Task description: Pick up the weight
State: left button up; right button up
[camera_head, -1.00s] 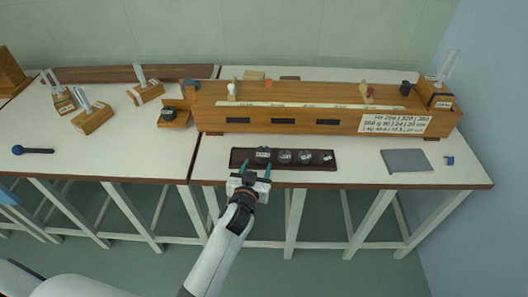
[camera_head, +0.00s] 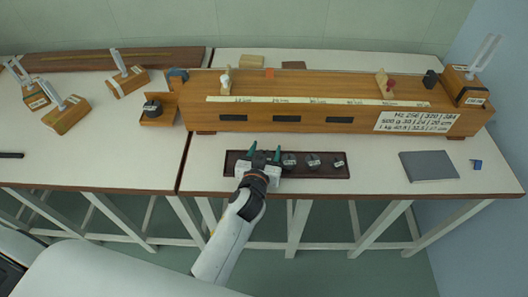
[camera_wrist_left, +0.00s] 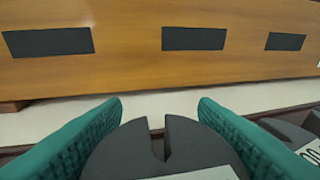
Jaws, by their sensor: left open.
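A dark slotted weight (camera_wrist_left: 150,150) with a white label sits between the two green fingers of my left gripper (camera_head: 265,154) in the left wrist view. The fingers are open, one on each side of it; I cannot tell whether they touch it. In the head view my gripper covers this weight at the left part of the dark tray (camera_head: 325,175). Several smaller weights stand in a row to its right, among them a middle one (camera_head: 312,160) and a small one (camera_head: 338,161). My right gripper is not in view.
A long wooden box (camera_head: 330,107) stands just behind the tray. Another dark weight (camera_head: 152,107) sits on its ledge at left. Tuning forks on wooden blocks (camera_head: 127,82) stand on the left table. A grey sheet (camera_head: 428,166) and a small blue item (camera_head: 476,164) lie at right.

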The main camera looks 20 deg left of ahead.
pick_arm(q)
jog(key=shift+s+d+r, duration=0.1)
jog(key=shift+s+r, duration=0.05)
jog(key=shift+s, duration=0.1)
jog(key=shift+s+r, duration=0.15)
jog(key=shift+s, duration=0.05)
jog(key=shift+c, duration=0.8)
jog(key=c, duration=0.8)
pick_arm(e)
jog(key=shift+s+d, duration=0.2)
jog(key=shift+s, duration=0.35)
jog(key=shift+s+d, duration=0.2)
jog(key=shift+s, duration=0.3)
